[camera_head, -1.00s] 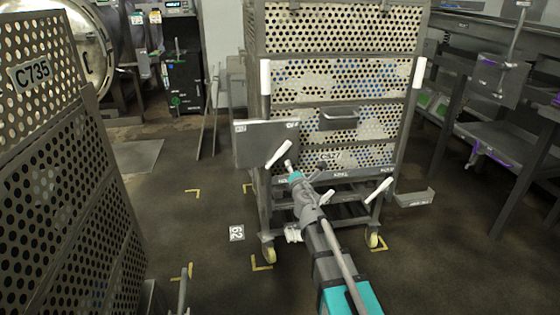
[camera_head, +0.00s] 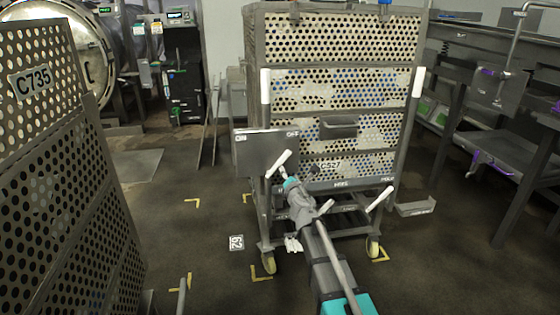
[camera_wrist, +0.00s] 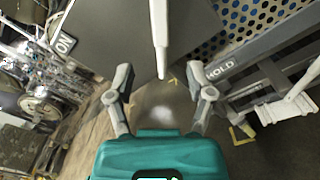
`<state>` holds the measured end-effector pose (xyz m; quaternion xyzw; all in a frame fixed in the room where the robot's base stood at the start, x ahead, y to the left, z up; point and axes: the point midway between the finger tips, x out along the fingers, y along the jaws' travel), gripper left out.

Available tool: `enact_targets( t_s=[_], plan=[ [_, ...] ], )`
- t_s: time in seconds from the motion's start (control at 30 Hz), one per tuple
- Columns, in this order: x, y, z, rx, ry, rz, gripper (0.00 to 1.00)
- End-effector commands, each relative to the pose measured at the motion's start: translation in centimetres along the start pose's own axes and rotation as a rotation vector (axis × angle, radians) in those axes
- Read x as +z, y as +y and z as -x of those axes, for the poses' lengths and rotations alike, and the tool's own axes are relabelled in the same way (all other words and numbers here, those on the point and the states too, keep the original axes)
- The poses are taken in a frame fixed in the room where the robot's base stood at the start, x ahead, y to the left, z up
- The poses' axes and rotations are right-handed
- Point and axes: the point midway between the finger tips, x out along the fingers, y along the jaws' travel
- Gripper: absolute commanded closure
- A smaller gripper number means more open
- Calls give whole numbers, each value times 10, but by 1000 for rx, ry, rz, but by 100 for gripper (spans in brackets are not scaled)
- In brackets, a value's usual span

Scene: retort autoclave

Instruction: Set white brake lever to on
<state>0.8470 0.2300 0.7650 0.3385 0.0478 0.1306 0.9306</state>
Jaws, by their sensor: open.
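The white brake lever (camera_head: 278,163) is on the front left of the perforated cart, in front of a grey plate (camera_head: 252,152). The plate is marked ON at its left and OFF at its right. The lever's white handle slants, its upper end to the right, below the OFF mark. My gripper (camera_wrist: 160,78) is open and empty in the wrist view. The lever shows there just ahead of the gap between the fingers and does not look gripped. In the head view my gripper is close below the handle, and its fingertips are hard to make out.
The perforated cart (camera_head: 338,80) stands ahead on wheels, with a second slanted white lever (camera_head: 380,199) at its lower right. Another perforated cart, C735 (camera_head: 60,150), is close on the left. A metal rack (camera_head: 500,150) stands at right. Floor between is mostly clear.

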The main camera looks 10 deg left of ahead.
Motion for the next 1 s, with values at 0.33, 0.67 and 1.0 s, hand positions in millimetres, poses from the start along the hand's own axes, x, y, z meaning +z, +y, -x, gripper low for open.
enact_targets(
  t_s=[0.33, 0.67, 1.0],
  plan=[
    [0, 0, -58, -1, 0, -1, 31],
    [0, 0, -98, -1, 1, -1, 31],
    [0, 0, -107, -1, 1, -1, 31]
  ],
)
